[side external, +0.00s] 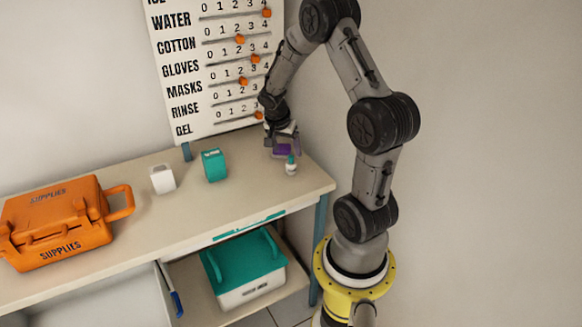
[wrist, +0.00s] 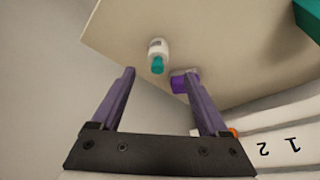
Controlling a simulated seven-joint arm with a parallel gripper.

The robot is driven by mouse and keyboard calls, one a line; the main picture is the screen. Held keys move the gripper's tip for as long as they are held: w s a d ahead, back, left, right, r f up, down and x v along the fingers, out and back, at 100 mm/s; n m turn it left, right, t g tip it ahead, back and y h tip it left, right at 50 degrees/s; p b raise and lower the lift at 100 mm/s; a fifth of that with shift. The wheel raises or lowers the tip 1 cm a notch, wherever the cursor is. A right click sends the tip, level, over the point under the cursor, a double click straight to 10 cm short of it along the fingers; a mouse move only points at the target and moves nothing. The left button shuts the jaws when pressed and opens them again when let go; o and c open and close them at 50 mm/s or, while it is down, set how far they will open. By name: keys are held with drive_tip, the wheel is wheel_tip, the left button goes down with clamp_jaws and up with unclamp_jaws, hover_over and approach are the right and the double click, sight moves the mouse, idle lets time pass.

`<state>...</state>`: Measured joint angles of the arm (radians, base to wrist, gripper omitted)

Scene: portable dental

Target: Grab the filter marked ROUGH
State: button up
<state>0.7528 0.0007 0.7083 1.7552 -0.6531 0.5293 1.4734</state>
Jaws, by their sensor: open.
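No label reading ROUGH is legible in either view, so I cannot tell which item is the filter. A small purple block (side external: 283,150) is on the table's back right part, right below my gripper (side external: 282,139). In the wrist view the purple block (wrist: 180,85) shows behind the right fingertip and is partly hidden by it. My gripper (wrist: 160,74) is open, with nothing seen held between its purple fingers. A white bottle with a teal cap (side external: 291,165) stands beside the block; in the wrist view the bottle (wrist: 158,49) appears beyond the gap between the fingertips.
A teal item (side external: 214,165) and a white box (side external: 162,179) stand left on the table (side external: 240,195). An orange supplies case (side external: 58,222) is at far left. A board with sliders (side external: 215,65) rises behind. A teal-lidded bin (side external: 246,270) sits on the lower shelf.

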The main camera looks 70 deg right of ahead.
sight(290, 158)
drive_tip(key=x, duration=0.8)
drive_tip(key=shift+s+f, duration=0.1)
drive_tip(key=shift+f, duration=0.15)
clamp_jaws()
drive_tip(key=shift+r, duration=0.1)
